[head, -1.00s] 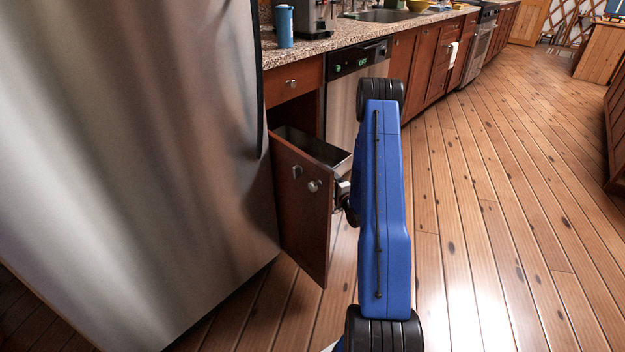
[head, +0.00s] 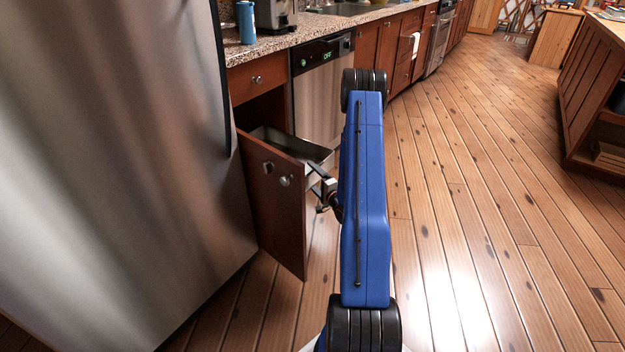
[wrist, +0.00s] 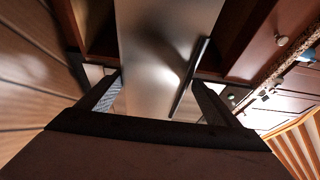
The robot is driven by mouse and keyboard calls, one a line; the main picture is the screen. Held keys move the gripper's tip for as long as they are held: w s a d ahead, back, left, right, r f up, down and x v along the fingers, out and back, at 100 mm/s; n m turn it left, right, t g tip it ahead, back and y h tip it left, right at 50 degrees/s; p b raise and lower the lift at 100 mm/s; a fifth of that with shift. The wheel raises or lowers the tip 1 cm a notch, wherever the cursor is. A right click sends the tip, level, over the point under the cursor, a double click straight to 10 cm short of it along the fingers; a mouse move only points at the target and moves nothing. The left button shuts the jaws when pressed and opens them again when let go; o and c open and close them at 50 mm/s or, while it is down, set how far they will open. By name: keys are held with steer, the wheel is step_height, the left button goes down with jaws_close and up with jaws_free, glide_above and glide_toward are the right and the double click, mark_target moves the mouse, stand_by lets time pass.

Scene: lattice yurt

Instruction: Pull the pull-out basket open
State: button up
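The pull-out basket (head: 272,205) stands partly out of the cabinet between the fridge and the dishwasher. It has a tall brown wooden front with two round knobs (head: 285,181), and the rim of its grey metal bin (head: 318,150) shows behind. My gripper (head: 318,188) is beside the right edge of the wooden front, partly hidden by my blue arm. In the wrist view my gripper (wrist: 156,80) has its two fingers wide apart with nothing clearly held between them. I cannot tell whether a finger touches the front.
The steel fridge (head: 120,170) with a dark handle stands close on the left. A dishwasher (head: 322,95) and a counter run to the back. A blue cup (head: 246,22) is on the counter. A wooden island (head: 590,95) is at right; open floor lies between.

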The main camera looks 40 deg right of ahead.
steer(key=shift+f, duration=0.25)
steer(key=shift+s+a, duration=0.1)
steer(key=shift+s, duration=0.5)
steer(key=s+a, duration=0.2)
steer(key=s, duration=1.4)
